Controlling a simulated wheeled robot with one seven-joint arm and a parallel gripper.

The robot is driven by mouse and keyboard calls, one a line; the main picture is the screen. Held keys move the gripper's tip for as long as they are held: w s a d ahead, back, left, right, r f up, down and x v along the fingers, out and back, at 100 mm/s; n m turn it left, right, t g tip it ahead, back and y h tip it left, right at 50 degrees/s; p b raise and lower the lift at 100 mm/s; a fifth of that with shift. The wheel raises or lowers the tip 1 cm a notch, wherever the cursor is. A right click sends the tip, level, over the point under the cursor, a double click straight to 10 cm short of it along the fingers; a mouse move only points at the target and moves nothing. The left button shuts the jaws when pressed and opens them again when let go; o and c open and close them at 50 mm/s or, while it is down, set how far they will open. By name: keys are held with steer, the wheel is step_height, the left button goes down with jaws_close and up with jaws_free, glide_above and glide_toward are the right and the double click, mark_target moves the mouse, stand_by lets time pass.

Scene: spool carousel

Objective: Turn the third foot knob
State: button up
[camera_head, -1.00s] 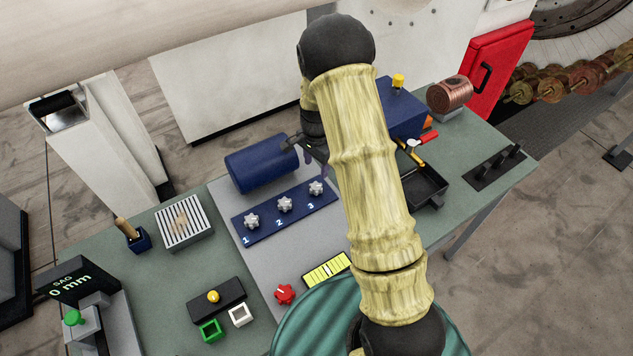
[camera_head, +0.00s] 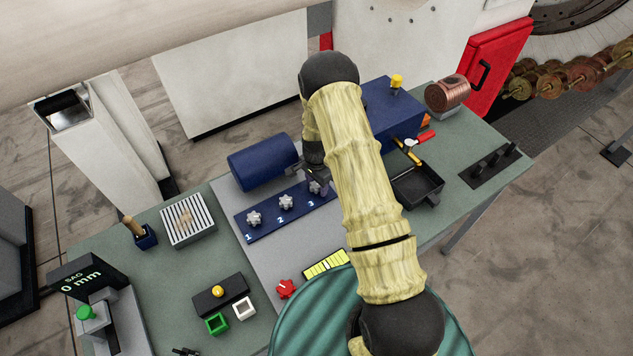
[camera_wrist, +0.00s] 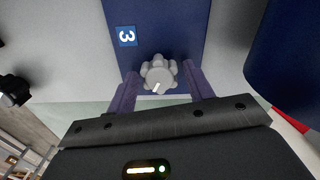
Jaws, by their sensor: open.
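The third foot knob (camera_head: 315,187) is a light grey lobed knob on a dark blue plate (camera_head: 264,224), beside the number 3. In the wrist view the knob (camera_wrist: 158,73) lies between the tips of two blue-purple fingers. My gripper (camera_wrist: 163,88) is open around it, with a gap visible on each side. A white mark on the knob's top points down and left in the wrist view. In the head view my gripper (camera_head: 318,178) is at the knob and partly hidden by my arm. Knobs 1 (camera_head: 254,218) and 2 (camera_head: 286,201) stand to the left.
A blue cylinder (camera_head: 262,163) lies just behind the plate, close to my gripper. A black tray (camera_head: 418,185) and a blue box (camera_head: 392,110) are to the right. A red knob (camera_head: 286,288) and yellow striped panel (camera_head: 326,264) are in front.

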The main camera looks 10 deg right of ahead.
steer(key=c, duration=1)
